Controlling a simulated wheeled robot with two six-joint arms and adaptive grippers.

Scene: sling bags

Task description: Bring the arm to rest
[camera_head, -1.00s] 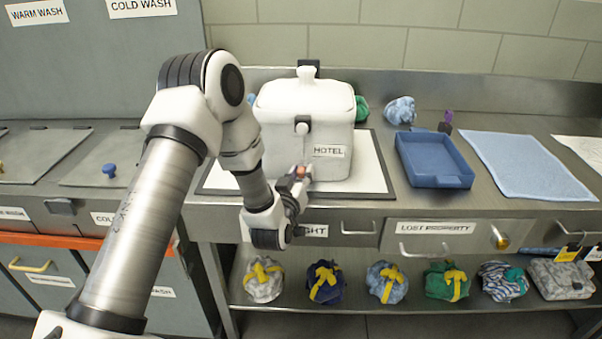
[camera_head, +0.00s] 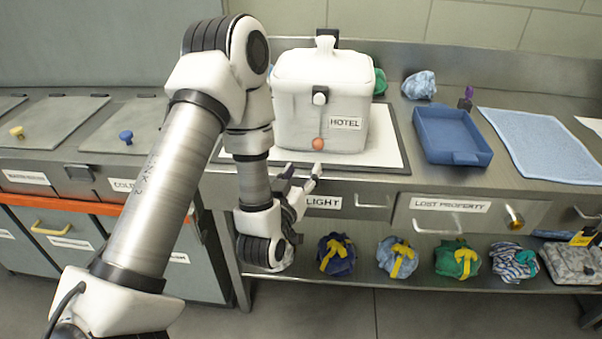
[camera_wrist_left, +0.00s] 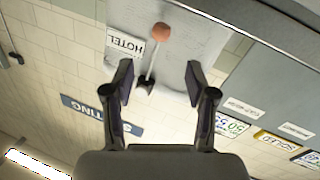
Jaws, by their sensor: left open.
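My left arm comes in from the left, and its gripper (camera_head: 301,178) is open and empty in front of the bench edge, just below the white bag (camera_head: 318,90) labelled HOTEL. An orange ball (camera_head: 318,144) on a pale cord or stick shows at the bag's lower front, clear of the fingers. In the left wrist view the fingers (camera_wrist_left: 158,75) stand apart with nothing between their tips, and the orange ball (camera_wrist_left: 161,32) is beyond them near the HOTEL label. My right gripper is not in view.
The bag stands on a dark-edged white mat (camera_head: 388,160). A blue tray (camera_head: 452,155) and a light blue cloth (camera_head: 530,140) lie to the right. Drawers line the bench front, and a lower shelf holds several tied bundles. Lidded bins with knobs (camera_head: 126,136) are left.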

